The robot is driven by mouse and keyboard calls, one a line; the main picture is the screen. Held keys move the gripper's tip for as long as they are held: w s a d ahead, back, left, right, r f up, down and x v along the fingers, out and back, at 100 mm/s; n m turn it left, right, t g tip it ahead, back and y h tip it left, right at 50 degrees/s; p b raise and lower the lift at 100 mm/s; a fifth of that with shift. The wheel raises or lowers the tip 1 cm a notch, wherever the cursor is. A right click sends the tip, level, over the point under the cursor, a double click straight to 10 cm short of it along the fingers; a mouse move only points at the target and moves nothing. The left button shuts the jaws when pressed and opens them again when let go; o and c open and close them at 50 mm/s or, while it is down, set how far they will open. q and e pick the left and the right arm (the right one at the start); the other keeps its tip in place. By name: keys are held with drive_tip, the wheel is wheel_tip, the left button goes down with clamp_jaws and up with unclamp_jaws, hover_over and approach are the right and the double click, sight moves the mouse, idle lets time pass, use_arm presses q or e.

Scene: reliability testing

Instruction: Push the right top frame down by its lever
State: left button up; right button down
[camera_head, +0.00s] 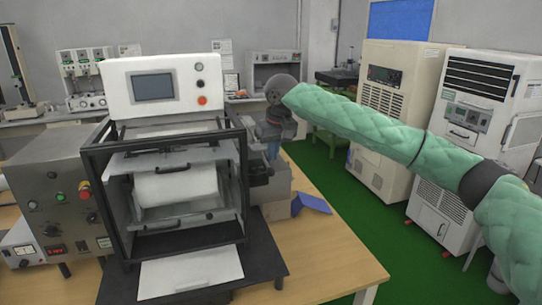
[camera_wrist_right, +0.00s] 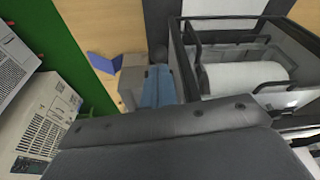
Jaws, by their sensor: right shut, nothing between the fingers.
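The machine (camera_head: 150,90) stands on the table, with a black open frame (camera_head: 241,160), white panels and a white roll (camera_head: 176,186) inside. A dark handle (camera_head: 175,170) runs across the front above the roll. The wrist view shows the frame (camera_wrist_right: 178,55) and roll (camera_wrist_right: 240,77) at upper right. I cannot single out the right top frame's lever. My right gripper (camera_head: 273,150) points down just right of the frame, shut and empty. My left gripper is out of view.
A grey control box (camera_head: 60,200) stands left of the machine. Grey blocks (camera_head: 270,190) and a blue object (camera_head: 311,203) lie to its right. The table (camera_head: 330,255) is clear at front right. White cabinets (camera_head: 470,130) stand beyond on the green floor.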

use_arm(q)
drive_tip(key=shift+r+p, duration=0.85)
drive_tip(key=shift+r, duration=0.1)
use_arm(e)
drive_tip(key=s, duration=0.1)
drive_tip(key=s+d+r, duration=0.1)
drive_tip(key=shift+s+d, duration=0.25)
drive_tip(key=shift+s, duration=0.1)
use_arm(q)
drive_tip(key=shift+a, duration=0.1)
use_arm(e)
drive_tip(key=shift+w+a, duration=0.1)
use_arm(q)
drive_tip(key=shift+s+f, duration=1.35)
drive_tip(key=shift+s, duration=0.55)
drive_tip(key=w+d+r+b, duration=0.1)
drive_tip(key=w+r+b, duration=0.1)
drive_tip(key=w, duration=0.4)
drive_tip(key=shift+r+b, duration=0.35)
drive_tip(key=shift+b, duration=0.35)
use_arm(e)
drive_tip(key=v, duration=0.8)
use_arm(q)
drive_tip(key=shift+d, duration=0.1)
use_arm(e)
drive_tip(key=shift+f, duration=0.15)
